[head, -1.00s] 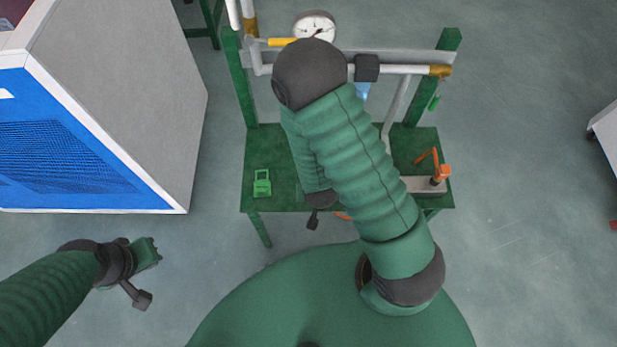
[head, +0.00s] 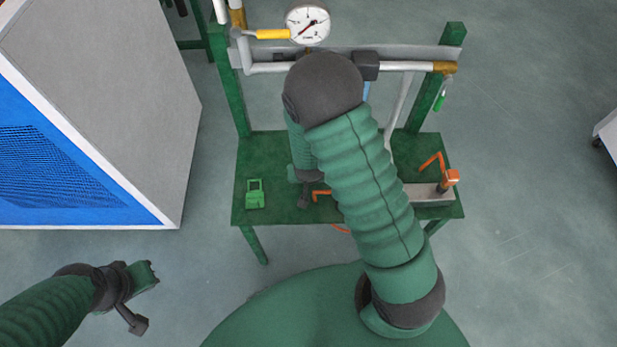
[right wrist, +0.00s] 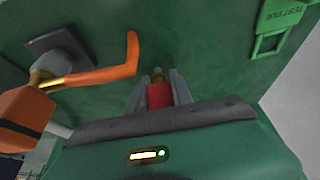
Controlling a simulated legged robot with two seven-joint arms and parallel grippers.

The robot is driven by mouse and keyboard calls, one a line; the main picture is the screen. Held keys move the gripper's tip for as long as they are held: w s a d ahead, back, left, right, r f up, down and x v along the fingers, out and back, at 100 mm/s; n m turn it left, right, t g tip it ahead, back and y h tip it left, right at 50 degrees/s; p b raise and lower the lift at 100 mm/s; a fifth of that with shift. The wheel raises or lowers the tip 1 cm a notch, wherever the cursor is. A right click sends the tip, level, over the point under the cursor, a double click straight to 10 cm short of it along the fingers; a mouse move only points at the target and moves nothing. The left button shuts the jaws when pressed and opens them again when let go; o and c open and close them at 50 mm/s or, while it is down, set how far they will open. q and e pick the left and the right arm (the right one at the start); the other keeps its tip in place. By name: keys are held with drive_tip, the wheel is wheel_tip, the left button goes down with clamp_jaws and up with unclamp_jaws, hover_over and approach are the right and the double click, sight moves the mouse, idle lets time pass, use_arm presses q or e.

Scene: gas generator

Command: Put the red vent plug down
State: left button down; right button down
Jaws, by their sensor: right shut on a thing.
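The red vent plug (right wrist: 158,95) is between the two grey fingers of my right gripper (right wrist: 158,92) in the right wrist view. A brassy tip shows beyond its red body. The gripper is shut on it, over the green table (right wrist: 210,60). Whether the plug touches the table cannot be told. In the head view my right forearm hides the plug and the fingers. My left gripper (head: 153,274) is low at the left, away from the table, and its finger opening is unclear.
An orange-handled valve (right wrist: 110,75) is left of the plug in the wrist view. A green "TEST DUE" tag (head: 254,194) lies at the table's left. A pressure gauge (head: 308,25) and pipes are at the back. A blue-grey cabinet (head: 110,100) stands left.

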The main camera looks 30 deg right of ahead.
drive_tip(key=c, duration=1.1)
unclamp_jaws()
drive_tip(key=shift+d, duration=0.15)
